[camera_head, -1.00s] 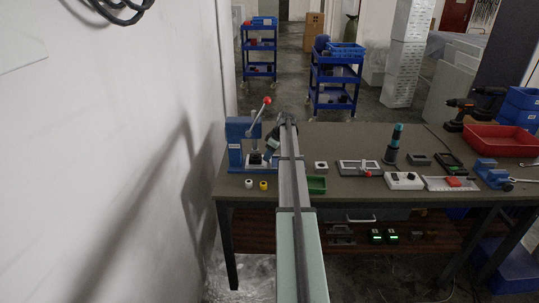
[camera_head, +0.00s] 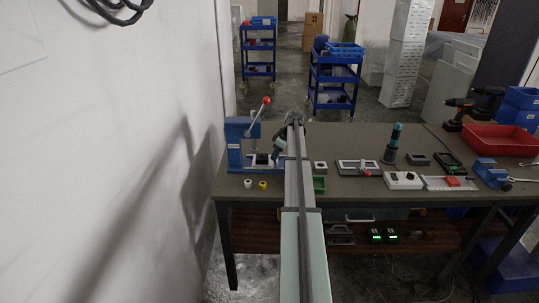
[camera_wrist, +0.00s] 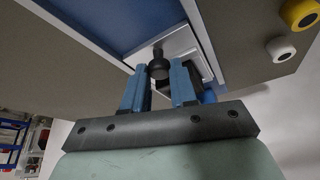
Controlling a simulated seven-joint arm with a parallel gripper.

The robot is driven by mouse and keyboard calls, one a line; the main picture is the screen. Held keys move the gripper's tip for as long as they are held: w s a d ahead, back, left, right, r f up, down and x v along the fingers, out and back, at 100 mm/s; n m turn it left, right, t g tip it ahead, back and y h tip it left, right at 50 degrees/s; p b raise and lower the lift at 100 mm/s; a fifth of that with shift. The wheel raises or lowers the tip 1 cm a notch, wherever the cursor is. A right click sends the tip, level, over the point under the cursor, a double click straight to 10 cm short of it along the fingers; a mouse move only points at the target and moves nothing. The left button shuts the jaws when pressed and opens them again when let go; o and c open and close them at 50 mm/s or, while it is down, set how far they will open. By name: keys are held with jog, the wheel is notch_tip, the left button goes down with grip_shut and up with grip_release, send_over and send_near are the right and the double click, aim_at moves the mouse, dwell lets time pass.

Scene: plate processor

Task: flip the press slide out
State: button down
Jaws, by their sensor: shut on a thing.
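The blue press (camera_head: 235,148) stands at the left end of the bench, its lever up with a red ball (camera_head: 266,101). My gripper (camera_head: 277,152) is at the press's right side, low near its base. In the wrist view, my gripper (camera_wrist: 158,88) has its two blue fingers closed about a small dark knob (camera_wrist: 158,68) of the press slide. The knob stands in front of a light metal plate (camera_wrist: 172,44) set on the blue base (camera_wrist: 120,22). The rest of the slide is mostly hidden by the fingers and arm.
The wall is close on the left.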

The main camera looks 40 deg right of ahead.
jog(key=s+d, duration=0.7)
jog(key=shift+s+d, duration=0.4)
jog(key=c, duration=0.9)
grip_release()
jog(key=shift+c, duration=0.2)
jog(key=v, duration=1.3)
jog(key=shift+s+r, duration=0.25)
jog(key=shift+r, duration=0.1)
